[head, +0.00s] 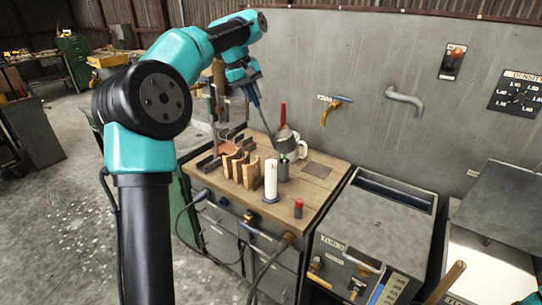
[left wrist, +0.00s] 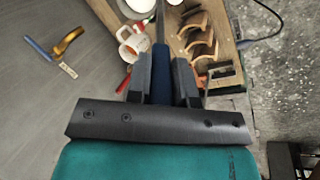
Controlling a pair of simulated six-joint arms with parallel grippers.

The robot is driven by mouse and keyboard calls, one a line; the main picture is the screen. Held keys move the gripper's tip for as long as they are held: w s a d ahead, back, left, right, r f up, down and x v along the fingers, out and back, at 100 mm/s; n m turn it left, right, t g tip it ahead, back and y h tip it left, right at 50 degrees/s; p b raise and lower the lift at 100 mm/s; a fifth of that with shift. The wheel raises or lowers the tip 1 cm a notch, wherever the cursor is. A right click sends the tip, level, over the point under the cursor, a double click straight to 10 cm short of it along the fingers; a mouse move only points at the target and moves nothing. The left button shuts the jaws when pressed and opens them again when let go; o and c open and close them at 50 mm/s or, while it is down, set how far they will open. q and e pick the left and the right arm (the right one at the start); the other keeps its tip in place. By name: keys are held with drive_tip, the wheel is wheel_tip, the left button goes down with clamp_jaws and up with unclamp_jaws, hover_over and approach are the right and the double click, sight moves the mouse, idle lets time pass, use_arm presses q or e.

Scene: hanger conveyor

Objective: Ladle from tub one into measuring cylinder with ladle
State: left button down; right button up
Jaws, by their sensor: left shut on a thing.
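My left gripper (head: 248,84) is raised above the back of the wooden bench. It is shut on the dark blue handle (left wrist: 161,72) of a long thin tool, which slants down towards the bench in the head view. I cannot tell from its far end whether it is the ladle. A grey metal unit (head: 385,222) right of the bench bears a label that seems to begin "TUB"; its number is unclear. An upright white cylinder (head: 271,180) stands on the bench; I cannot tell whether it is the measuring cylinder. My right gripper is out of view.
The wooden bench (head: 318,185) holds curved wooden pieces (head: 245,172), a pale mug (head: 292,146) and a small red-topped item (head: 298,208). A wooden handle (head: 446,282) rises at the lower right.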

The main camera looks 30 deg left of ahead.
use_arm(q)
drive_tip(key=w+d+g+y, duration=0.1)
drive_tip(key=w+d+r+y, duration=0.1)
drive_tip(key=d, duration=0.1)
drive_tip(key=w+d+g+y, duration=0.1)
drive_tip(key=shift+w+d+r+g, duration=0.2)
drive_tip(key=shift+w+r+g, duration=0.05)
drive_tip(key=shift+w+g, duration=0.1)
idle(0.3)
drive_tip(key=shift+r, duration=1.5)
